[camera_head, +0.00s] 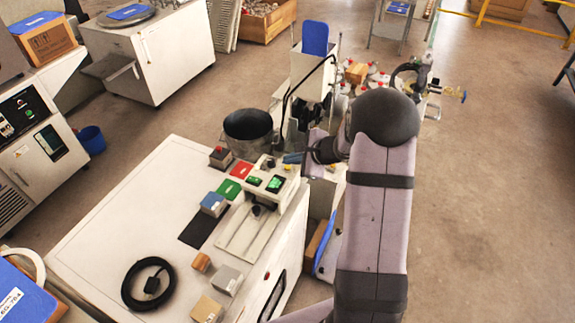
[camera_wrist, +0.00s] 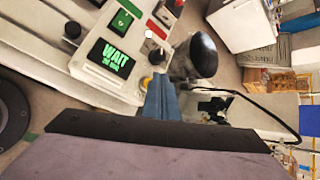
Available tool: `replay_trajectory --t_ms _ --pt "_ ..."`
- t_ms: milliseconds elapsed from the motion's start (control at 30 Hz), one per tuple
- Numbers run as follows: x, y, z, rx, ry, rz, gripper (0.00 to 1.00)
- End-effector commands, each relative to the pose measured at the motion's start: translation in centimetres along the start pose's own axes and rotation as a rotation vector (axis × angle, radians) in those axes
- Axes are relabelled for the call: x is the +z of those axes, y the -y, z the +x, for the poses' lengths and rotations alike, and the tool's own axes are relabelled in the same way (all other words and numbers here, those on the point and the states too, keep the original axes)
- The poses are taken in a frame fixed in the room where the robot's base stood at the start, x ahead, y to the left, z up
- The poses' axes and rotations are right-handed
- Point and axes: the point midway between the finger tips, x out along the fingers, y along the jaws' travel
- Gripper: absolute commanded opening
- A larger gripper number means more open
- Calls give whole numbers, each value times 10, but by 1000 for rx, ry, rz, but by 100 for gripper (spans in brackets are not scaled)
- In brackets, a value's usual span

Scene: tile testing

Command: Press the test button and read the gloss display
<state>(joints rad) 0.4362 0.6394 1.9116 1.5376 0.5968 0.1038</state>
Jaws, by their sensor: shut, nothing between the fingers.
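I cannot tell which is the test button. My gripper (camera_wrist: 160,82) is shut and empty, its blue fingers close to the yellowish knob; contact cannot be told. In the head view its blue tip (camera_head: 292,158) is at the tester's far right end.
A dark round pot (camera_head: 248,132) stands behind the tester. A white stand with a blue panel (camera_head: 315,38) rises near my gripper.

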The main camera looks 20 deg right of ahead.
Motion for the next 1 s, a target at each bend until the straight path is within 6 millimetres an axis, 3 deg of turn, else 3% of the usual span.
replay_trajectory --t_ms 567,1000 --pt "4 4 -5 -1 1 0 0" --pt "23 23 -31 -2 1 -1 0"
